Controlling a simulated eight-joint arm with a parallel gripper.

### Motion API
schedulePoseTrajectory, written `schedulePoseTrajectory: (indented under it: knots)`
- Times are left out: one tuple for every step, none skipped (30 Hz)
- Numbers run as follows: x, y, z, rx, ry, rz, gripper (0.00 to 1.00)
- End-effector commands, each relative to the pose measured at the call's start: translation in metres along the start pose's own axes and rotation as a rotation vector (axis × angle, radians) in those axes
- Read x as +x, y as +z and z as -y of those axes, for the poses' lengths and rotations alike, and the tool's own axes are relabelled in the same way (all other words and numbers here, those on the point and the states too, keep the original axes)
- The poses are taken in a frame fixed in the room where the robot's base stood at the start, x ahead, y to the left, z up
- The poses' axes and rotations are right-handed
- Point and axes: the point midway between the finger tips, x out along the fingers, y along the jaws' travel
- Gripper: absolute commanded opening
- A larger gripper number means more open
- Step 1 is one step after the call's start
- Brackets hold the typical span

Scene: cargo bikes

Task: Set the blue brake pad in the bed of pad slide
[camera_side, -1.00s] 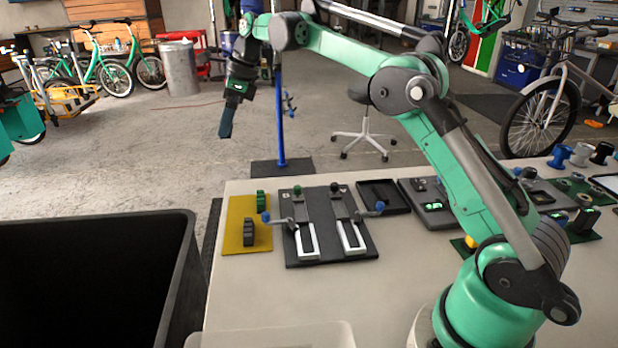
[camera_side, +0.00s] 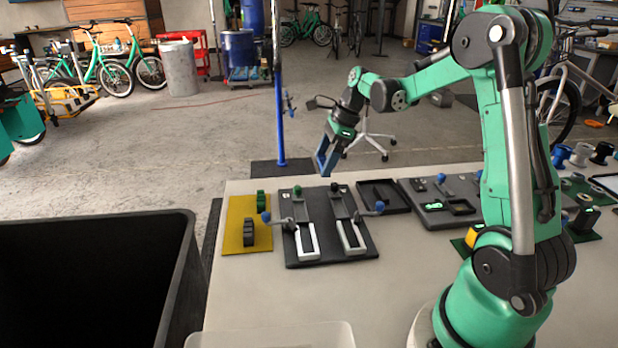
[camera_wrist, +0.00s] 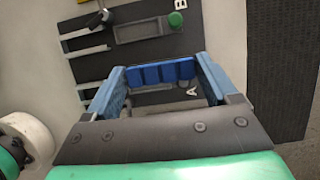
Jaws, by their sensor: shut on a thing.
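The blue brake pad (camera_wrist: 160,73) shows in the wrist view as a dark blue ridged block between the two lighter blue fingers. My gripper (camera_side: 325,168) (camera_wrist: 163,78) is shut on it and holds it in the air near the table's far edge in the side view. The pad cannot be made out clearly in the side view. The dark slide board (camera_side: 328,240) lies flat on the table, with two pale-framed beds, a left bed (camera_side: 307,242) and a right bed (camera_side: 350,238). A dark board with a green knob (camera_wrist: 176,19) lies beyond the pad in the wrist view.
Blue-knobbed levers (camera_side: 379,207) stick out at the board's sides. A yellow mat (camera_side: 233,225) with a green and a dark piece lies left of it. An empty black tray (camera_side: 383,198) lies behind right. A large black bin (camera_side: 188,225) stands at the left.

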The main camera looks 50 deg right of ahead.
Motion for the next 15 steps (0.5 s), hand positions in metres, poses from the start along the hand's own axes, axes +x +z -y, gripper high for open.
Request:
schedulePoseTrajectory:
  knots:
    - [0.002,-0.012,-0.009,0.004,-0.001,0.002,0.29]
    - [0.003,-0.017,-0.013,0.003,-0.001,0.003,0.29]
    - [0.004,-0.023,-0.018,0.003,-0.001,0.004,0.29]
    - [0.005,-0.027,-0.022,0.002,-0.001,0.005,0.29]
    - [0.005,-0.03,-0.025,0.001,-0.001,0.005,0.29]
    - [0.006,-0.033,-0.028,0.0,-0.001,0.006,0.29]
    - [0.006,-0.035,-0.03,0.0,-0.001,0.006,0.29]
    - [0.007,-0.036,-0.031,0.0,-0.001,0.007,0.29]
    - [0.009,-0.038,-0.033,-0.001,0.0,0.007,0.29]
    - [0.01,-0.039,-0.033,-0.001,0.0,0.007,0.29]
    - [0.011,-0.04,-0.033,-0.001,0.0,0.007,0.29]
    - [0.013,-0.041,-0.034,-0.002,0.0,0.007,0.29]
    - [0.016,-0.041,-0.033,-0.002,0.0,0.007,0.29]
    - [0.018,-0.042,-0.033,-0.002,0.0,0.007,0.29]
    - [0.021,-0.043,-0.033,-0.002,-0.001,0.006,0.29]
